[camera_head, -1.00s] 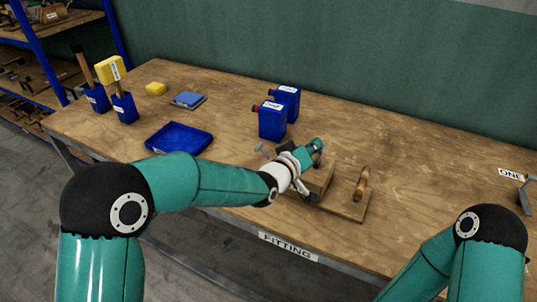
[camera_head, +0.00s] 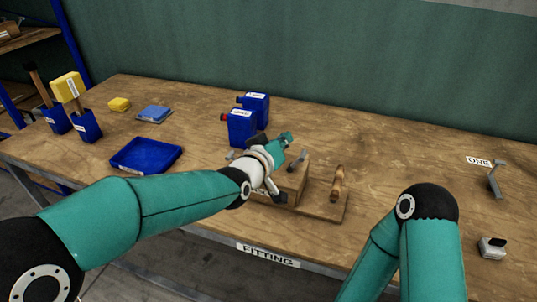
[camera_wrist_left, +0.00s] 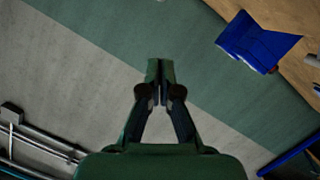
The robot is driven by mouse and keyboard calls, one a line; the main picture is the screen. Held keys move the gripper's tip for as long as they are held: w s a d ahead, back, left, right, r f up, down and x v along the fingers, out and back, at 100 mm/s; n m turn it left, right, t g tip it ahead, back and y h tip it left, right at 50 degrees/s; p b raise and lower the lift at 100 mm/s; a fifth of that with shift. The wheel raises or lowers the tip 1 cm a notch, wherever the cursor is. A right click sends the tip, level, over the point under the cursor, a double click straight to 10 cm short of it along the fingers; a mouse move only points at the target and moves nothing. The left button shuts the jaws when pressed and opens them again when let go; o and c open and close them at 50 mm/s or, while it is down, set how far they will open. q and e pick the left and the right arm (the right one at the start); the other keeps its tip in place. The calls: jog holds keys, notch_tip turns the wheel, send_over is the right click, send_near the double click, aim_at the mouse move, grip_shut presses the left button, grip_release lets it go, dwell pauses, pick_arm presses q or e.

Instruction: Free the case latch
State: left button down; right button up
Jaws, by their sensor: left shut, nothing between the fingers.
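A wooden block (camera_head: 291,184) sits on a flat wooden board (camera_head: 325,207) near the table's front edge, with an upright turned wooden handle (camera_head: 338,184) at the board's right. In the left wrist view my left gripper (camera_wrist_left: 160,92) is shut and empty, pointing towards the wall. My right arm shows at the right; its gripper is not seen.
Two blue containers (camera_head: 240,128) stand behind my left gripper. A blue tray (camera_head: 146,168), a blue pad (camera_head: 154,114), a yellow block (camera_head: 119,104) and blue tool holders (camera_head: 87,126) are at left. A metal bracket (camera_head: 495,180) and a small grey-black item (camera_head: 492,247) are at right.

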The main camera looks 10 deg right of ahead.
pick_arm(q)
jog(key=b+v, duration=0.1)
jog(key=v, duration=0.7)
jog(key=shift+s+b, duration=0.2)
jog(key=shift+b, duration=0.15)
jog(key=shift+d, duration=0.1)
